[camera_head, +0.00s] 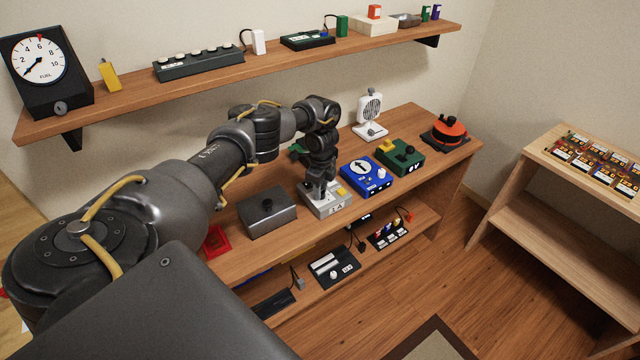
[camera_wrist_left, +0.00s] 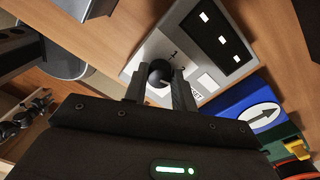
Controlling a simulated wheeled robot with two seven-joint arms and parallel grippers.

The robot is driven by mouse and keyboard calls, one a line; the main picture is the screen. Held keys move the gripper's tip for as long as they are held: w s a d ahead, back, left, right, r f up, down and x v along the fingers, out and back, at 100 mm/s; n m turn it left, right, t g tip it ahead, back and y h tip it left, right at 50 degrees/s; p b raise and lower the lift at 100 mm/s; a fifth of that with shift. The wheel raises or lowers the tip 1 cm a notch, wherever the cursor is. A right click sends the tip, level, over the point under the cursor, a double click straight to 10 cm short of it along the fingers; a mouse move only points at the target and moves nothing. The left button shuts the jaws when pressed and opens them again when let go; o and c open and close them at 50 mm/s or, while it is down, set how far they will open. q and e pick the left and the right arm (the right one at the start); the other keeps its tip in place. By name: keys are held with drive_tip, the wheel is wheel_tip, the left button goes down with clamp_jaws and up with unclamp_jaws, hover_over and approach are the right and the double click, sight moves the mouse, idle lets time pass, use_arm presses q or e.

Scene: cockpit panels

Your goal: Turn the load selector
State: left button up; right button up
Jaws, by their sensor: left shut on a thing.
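The load selector is a light grey box (camera_head: 328,207) with a label on its front, standing on the table. In the left wrist view the box (camera_wrist_left: 147,55) shows a round black knob (camera_wrist_left: 160,72) with small marks around it, and a dark panel with white squares. My left gripper (camera_head: 318,192) reaches down onto the box from above. In the left wrist view my left gripper (camera_wrist_left: 160,86) is shut on the knob, one finger on each side. The fingers hide part of the knob. My right gripper is in neither view.
A dark grey box (camera_head: 267,212) stands left of the selector. A blue box with a white dial (camera_head: 367,177) and a green box (camera_head: 399,157) stand right of it. A red-and-black device (camera_head: 444,134) is at the table's far end. A wall shelf (camera_head: 205,80) runs behind.

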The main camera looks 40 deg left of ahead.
use_arm(q)
drive_tip(key=n+p, duration=0.2)
drive_tip(key=n, duration=0.4)
drive_tip(key=shift+r, duration=0.1)
drive_tip(key=shift+n, duration=0.4)
drive_tip(key=shift+w, duration=0.1)
drive_tip(key=o, duration=1)
wheel_tip(320, 180, up, 11)
drive_tip(key=p, duration=0.4)
drive_tip(key=shift+a, duration=0.15)
drive_tip(key=shift+w+f, duration=0.1)
drive_tip(key=shift+f, duration=0.1)
